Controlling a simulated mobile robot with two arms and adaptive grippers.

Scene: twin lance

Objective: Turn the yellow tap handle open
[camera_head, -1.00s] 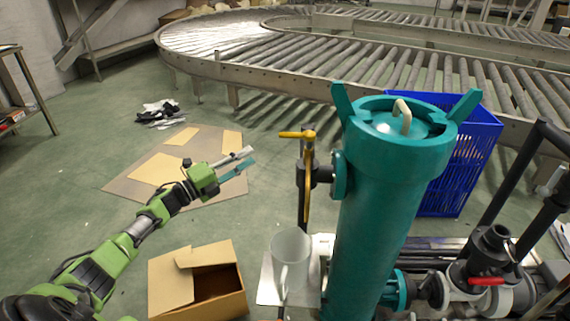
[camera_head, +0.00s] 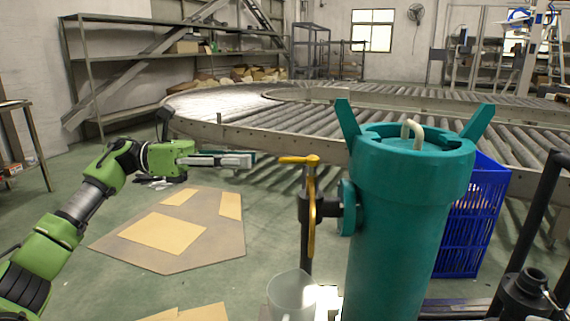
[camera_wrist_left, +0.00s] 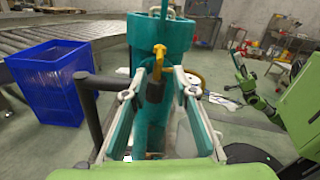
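The yellow tap handle (camera_head: 300,160) sits on top of a dark tap body (camera_head: 308,205) at the left side of a teal cylinder (camera_head: 400,220). My left gripper (camera_head: 252,159) points right at about the handle's height in the picture, with a gap between its tips and the handle. In the left wrist view its fingers (camera_wrist_left: 161,72) are spread and empty, with the yellow handle (camera_wrist_left: 159,52) showing between and beyond them. My right gripper is outside the head view. A green arm (camera_wrist_left: 258,110) shows at the right of the wrist view, its finger state unclear.
A clear mug (camera_head: 291,294) stands below the tap. A blue crate (camera_head: 478,225) is behind the cylinder. A roller conveyor (camera_head: 240,135) curves across the back. Flat cardboard (camera_head: 190,250) lies on the floor below my left arm, and the space between gripper and tap is free.

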